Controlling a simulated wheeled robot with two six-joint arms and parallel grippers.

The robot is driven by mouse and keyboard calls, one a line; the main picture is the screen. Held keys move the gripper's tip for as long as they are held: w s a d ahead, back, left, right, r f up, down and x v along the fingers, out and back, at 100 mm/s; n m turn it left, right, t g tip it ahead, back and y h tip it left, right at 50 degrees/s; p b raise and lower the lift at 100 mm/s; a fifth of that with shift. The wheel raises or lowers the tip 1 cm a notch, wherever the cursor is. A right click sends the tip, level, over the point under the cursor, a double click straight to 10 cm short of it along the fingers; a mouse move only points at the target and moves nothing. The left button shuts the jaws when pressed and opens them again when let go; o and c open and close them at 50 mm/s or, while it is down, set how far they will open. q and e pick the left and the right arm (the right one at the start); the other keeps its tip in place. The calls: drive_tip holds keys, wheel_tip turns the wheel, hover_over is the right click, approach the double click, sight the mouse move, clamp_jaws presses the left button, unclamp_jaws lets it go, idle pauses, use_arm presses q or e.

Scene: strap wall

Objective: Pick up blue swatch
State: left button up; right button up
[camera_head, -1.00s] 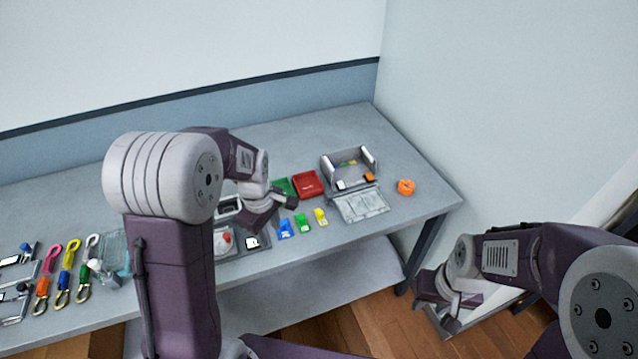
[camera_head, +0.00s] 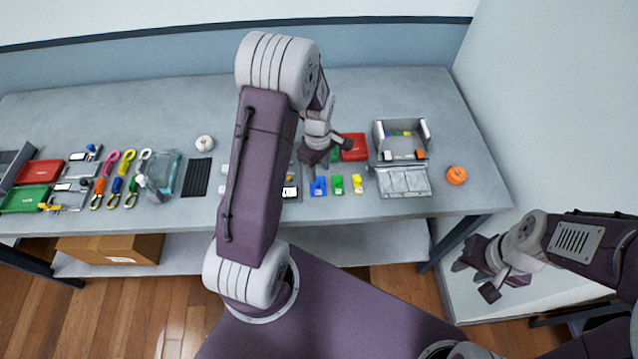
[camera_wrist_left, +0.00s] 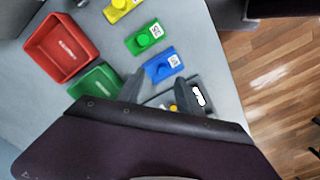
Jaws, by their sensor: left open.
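The blue swatch (camera_head: 318,187) lies flat near the front of the table, left of a green swatch (camera_head: 338,185) and a yellow swatch (camera_head: 357,183). In the left wrist view the blue swatch (camera_wrist_left: 164,66) lies just beyond the fingertips. My left gripper (camera_head: 325,160) is open and empty, above the table slightly behind the blue swatch. Its two dark fingers (camera_wrist_left: 160,90) stand apart in the left wrist view, over a grey tray (camera_wrist_left: 208,104). My right gripper (camera_head: 474,280) is off to the right, beyond the table edge, its fingers apart and empty.
A red bin (camera_head: 354,148) and a partly hidden green bin stand behind the swatches. A grey open box (camera_head: 402,138) and an orange round thing (camera_head: 457,175) stand to the right. Several hooks and straps and a clear container (camera_head: 167,174) lie left. The table's front edge is close.

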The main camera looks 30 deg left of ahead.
sight(318, 181)
use_arm(q)
drive_tip(key=f, duration=0.2)
drive_tip(key=s+f, duration=0.1)
drive_tip(key=f, duration=0.1)
drive_tip(key=shift+p, duration=0.3)
drive_tip(key=shift+w+f, duration=0.25)
drive_tip(key=shift+f, duration=0.2)
clamp_jaws()
drive_tip(key=shift+r, duration=0.1)
